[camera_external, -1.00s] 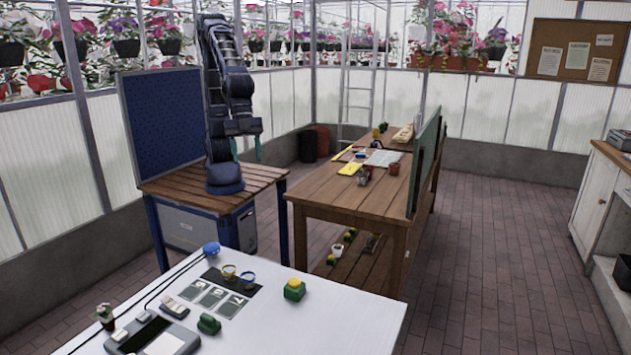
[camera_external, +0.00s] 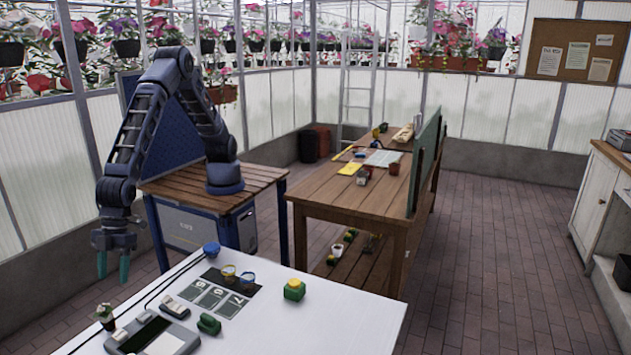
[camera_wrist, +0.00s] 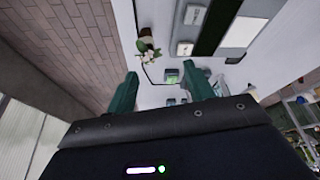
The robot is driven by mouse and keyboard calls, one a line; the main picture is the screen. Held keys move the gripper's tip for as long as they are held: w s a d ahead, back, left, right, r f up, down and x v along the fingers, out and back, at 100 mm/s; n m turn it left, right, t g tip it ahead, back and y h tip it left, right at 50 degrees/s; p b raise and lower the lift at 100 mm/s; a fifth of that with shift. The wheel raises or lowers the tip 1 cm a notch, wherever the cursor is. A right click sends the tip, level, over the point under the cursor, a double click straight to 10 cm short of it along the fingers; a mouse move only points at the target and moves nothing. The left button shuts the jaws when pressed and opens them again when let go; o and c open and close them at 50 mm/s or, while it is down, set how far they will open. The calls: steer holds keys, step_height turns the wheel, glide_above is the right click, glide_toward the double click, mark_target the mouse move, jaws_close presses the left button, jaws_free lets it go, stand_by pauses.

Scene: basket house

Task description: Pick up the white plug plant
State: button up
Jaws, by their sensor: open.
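The white plug plant (camera_external: 105,316) is a small dark pot with green leaves at the left edge of the white table in the external view. In the wrist view the plant (camera_wrist: 149,51), with white flowers and green leaves, shows beyond the fingertips, slightly left of the middle. My gripper (camera_external: 113,270) points down with its green fingers apart and empty. It hangs above and behind the plant, not touching it. In the wrist view both fingers of my gripper (camera_wrist: 160,82) show with a clear gap between them.
On the white table (camera_external: 340,320) are a grey device (camera_external: 150,338), a green object (camera_external: 209,324), a yellow-topped green block (camera_external: 294,289) and a blue dome (camera_external: 211,249) with cables. The wooden workbench (camera_external: 340,200) stands behind. The table's right part is bare.

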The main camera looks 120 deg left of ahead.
mark_target(105, 313)
steer(key=d+f, duration=0.1)
steer(key=f, duration=0.1)
steer(key=s+d+f, duration=0.1)
steer(key=f, duration=0.1)
steer(key=d+f, duration=0.1)
steer(key=f, duration=0.2)
steer(key=shift+s+d, duration=0.15)
steer(key=shift+d, duration=0.25)
steer(key=shift+s+x, duration=0.15)
steer(key=shift+x, duration=1.1)
steer(key=shift+s+x, duration=0.1)
steer(key=shift+x, duration=1.2)
steer(key=shift+a, duration=0.2)
steer(key=c, duration=1)
